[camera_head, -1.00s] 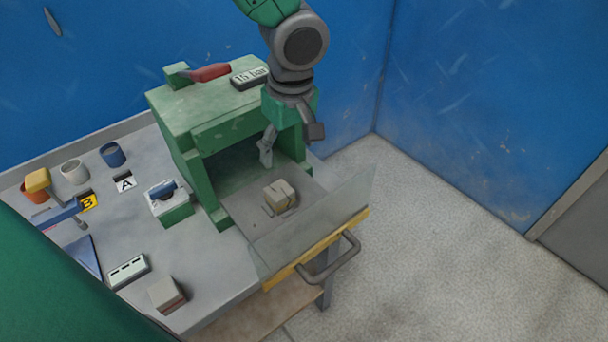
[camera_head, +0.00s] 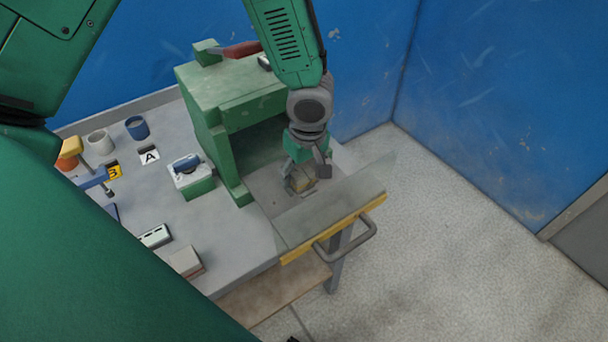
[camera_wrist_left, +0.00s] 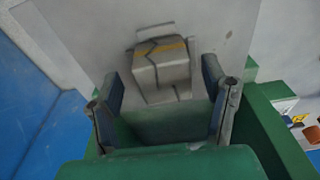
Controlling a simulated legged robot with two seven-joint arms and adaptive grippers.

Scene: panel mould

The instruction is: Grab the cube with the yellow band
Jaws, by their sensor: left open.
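The cube with the yellow band (camera_wrist_left: 160,67) is pale grey with dark cracks or lines. In the left wrist view it lies ahead of the fingers, its band across the top. In the head view the cube (camera_head: 302,180) sits on the floor of the green press, partly hidden by my left gripper (camera_head: 307,176). That gripper is open, above and around the cube, with one finger on each side in the wrist view (camera_wrist_left: 164,92). I cannot tell whether the fingers touch it. My right gripper is not in view.
The green press (camera_head: 222,110) has walls and a roof close to my arm. Its clear door (camera_head: 330,208), with a yellow edge and handle (camera_head: 350,236), is open in front. Another block (camera_head: 186,262), a switch box (camera_head: 192,176) and cups (camera_head: 137,127) stand on the grey bench.

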